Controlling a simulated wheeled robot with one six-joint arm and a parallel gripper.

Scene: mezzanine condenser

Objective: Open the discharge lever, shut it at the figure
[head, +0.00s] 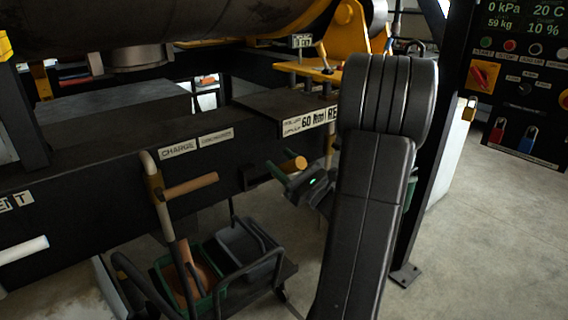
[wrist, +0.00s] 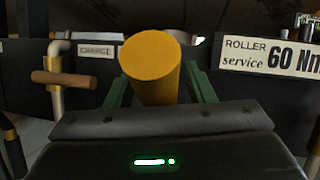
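A thick yellow-orange cylindrical grip (head: 295,164) sticks out from the dark frame beam and looks like the discharge lever's handle; no label naming it is readable. In the wrist view the grip (wrist: 152,62) points at the camera, with one green finger on each side. My gripper (head: 284,178) is open at the grip, with fingers apart. Whether they touch it, and how deep it sits between them, I cannot tell. The lever's root is hidden. The figure may be on the panel display (head: 525,18), which reads 0 kPa, 20 C, 59 kg and 10 %.
A bent pipe with a wooden crossbar handle (head: 190,186) stands left, near a CHARGE sign (head: 178,149). Below are a green bin (head: 203,300) and a grey bin (head: 250,255) on a cart. A 60 Nm roller sign (head: 311,121) sits above right. Floor on the right is clear.

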